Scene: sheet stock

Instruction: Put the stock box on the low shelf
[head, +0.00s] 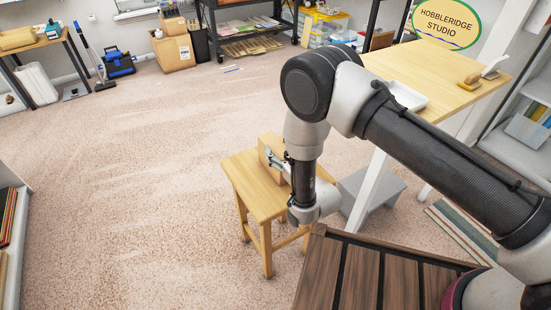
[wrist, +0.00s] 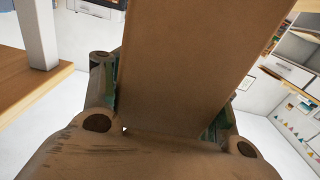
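The stock box (head: 265,153) is a plain brown cardboard box at the wooden stool (head: 243,180) in the head view. In the wrist view the box (wrist: 195,60) fills the middle, tilted in the picture. My gripper (head: 277,163) is at the box; in the wrist view its fingers (wrist: 165,105) lie against both sides, apparently closed on it. The box's underside is hidden, so I cannot tell if it touches the stool. Several shelves show: a black rack (head: 216,27) at the back and a white unit (head: 517,150) at the right. I cannot tell which is the low shelf.
A tall wooden table (head: 455,60) with a white tray (head: 407,96) stands right of the stool. A grey step (head: 372,190) is under it. A dark slatted surface (head: 345,275) is in front. Open carpet (head: 130,170) lies left. A cardboard box (head: 174,52) stands at the back.

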